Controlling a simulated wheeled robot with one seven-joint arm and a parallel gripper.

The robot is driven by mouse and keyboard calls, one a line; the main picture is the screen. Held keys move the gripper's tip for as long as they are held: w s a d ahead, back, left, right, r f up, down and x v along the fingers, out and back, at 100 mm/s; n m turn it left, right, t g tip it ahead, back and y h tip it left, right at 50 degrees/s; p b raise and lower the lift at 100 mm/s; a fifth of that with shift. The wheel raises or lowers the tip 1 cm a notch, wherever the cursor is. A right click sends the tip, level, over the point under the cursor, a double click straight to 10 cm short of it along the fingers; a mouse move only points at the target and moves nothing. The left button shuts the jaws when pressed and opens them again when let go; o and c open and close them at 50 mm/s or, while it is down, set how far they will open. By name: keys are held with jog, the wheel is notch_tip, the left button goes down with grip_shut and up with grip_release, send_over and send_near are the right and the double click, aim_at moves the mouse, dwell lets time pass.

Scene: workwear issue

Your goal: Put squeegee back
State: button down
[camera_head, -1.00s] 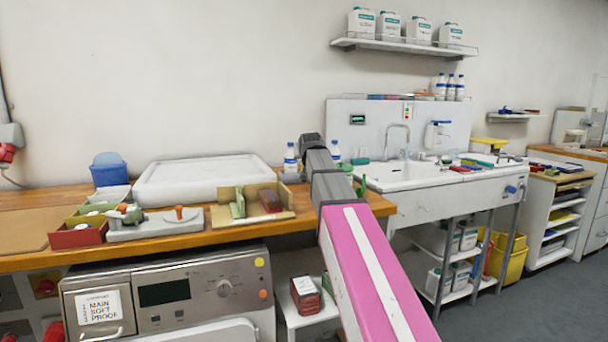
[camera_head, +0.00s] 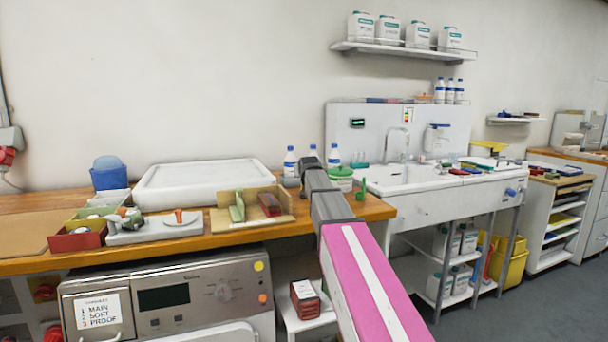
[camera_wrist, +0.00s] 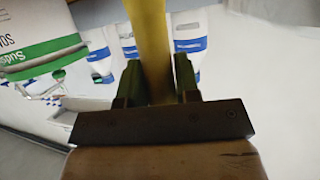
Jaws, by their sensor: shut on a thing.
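In the wrist view my gripper (camera_wrist: 158,72) is shut on a long, narrow yellow thing (camera_wrist: 150,40), seen edge-on between the two dark fingers. It looks like the squeegee, though its far end runs out of the picture. In the head view my gripper (camera_head: 311,160) is at the far end of my arm, near the back right of the wooden bench, and the held thing is hidden there. A small wooden rack (camera_head: 222,217) on the bench holds a green squeegee-like piece (camera_head: 238,206) and a red one (camera_head: 269,203).
White bottles with blue labels (camera_wrist: 187,30) and a green-labelled tub (camera_wrist: 40,35) are close to my gripper. A white lidded tray (camera_head: 205,184) stands left of it on the bench. A sink (camera_head: 400,178) is to the right. A shelf with white jugs (camera_head: 390,46) hangs above.

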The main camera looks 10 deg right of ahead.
jog(key=shift+f, duration=0.15)
jog(key=c, duration=0.8)
grip_release()
jog(key=shift+r, duration=0.2)
jog(key=v, duration=1.2)
